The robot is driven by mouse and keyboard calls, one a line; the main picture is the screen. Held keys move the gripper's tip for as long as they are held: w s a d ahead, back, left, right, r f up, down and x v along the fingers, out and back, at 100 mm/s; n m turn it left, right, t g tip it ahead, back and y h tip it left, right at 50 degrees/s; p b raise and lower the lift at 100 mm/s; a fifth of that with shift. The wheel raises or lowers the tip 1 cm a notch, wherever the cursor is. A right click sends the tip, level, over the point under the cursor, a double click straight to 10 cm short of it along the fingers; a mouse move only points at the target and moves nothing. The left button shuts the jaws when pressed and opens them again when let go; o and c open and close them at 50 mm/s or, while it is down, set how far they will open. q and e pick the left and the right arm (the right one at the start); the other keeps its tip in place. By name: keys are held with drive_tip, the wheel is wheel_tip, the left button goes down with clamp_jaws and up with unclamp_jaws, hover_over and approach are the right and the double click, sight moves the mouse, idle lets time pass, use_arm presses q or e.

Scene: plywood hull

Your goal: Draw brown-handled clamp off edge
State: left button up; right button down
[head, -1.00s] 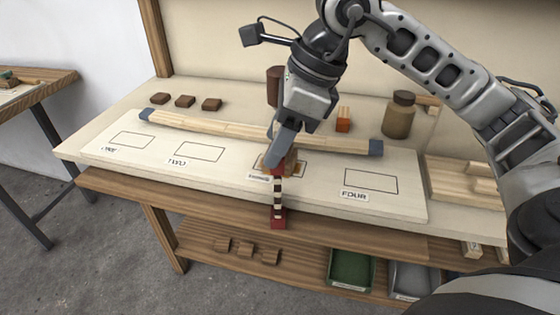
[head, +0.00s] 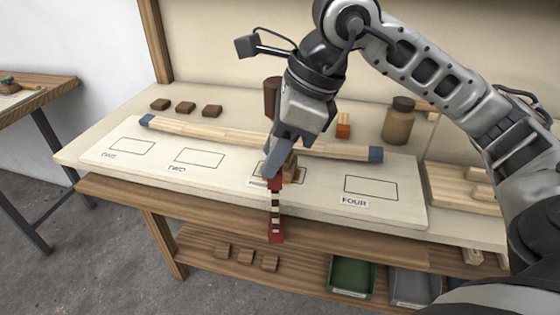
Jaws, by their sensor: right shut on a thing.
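The brown-handled clamp has a red jaw (head: 276,183), a dark-and-light striped bar and a red lower end (head: 276,234). It hangs upright at the front edge of the pale board (head: 230,192), by the third outlined box. My right gripper (head: 279,165) is shut on the clamp near its brown handle (head: 290,168); the fingers hide part of the handle. Whether the upper jaw touches the board I cannot tell. My left gripper is not in view.
A laminated strip with blue-grey ends (head: 225,133) lies across the board behind the boxes. Small brown blocks (head: 211,111), a jar (head: 398,122) and an orange block (head: 343,125) stand at the back. A green bin (head: 351,274) sits on the lower shelf.

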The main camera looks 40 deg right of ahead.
drive_tip(key=shift+s+a, duration=1.15)
drive_tip(key=shift+a, duration=0.15)
drive_tip(key=shift+s+a+r, duration=0.1)
drive_tip(key=shift+s+a+p, duration=0.25)
drive_tip(key=shift+s+a, duration=0.45)
drive_tip(key=shift+a, duration=0.2)
drive_tip(key=shift+s+a+p, duration=0.25)
drive_tip(key=shift+s+a, duration=0.45)
drive_tip(key=shift+a, duration=0.15)
idle(0.3)
